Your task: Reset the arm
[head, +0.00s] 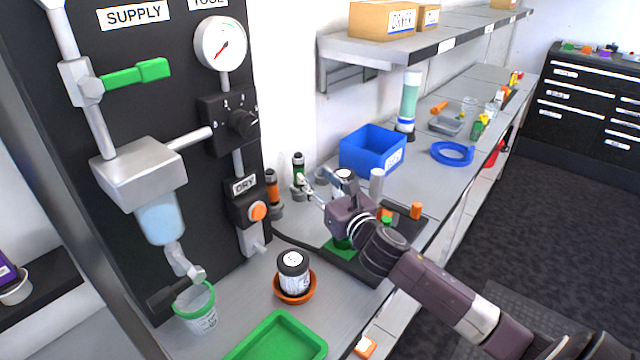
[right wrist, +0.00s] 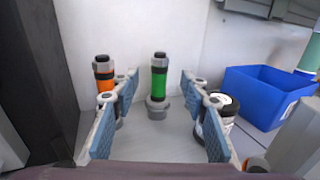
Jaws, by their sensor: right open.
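My right arm reaches in from the lower right in the head view. Its gripper (head: 307,190) is open and empty over the counter, pointing toward the back wall. In the right wrist view the two blue-padded fingers (right wrist: 159,98) stand wide apart with nothing between the pads. A green cylinder with a black cap (right wrist: 159,78) stands upright in a grey holder beyond the fingers, between them in the picture. An orange cylinder (right wrist: 104,76) stands to its left, partly hidden by the left finger. My left gripper is not in view.
A blue bin (head: 372,149) stands behind my right gripper. A black-capped jar (head: 293,272) sits in an orange dish, near a green tray (head: 280,338) and a cup (head: 196,307) under the panel outlet. The black panel (head: 150,60) with its gauge (head: 221,43) rises at left. A shelf hangs above.

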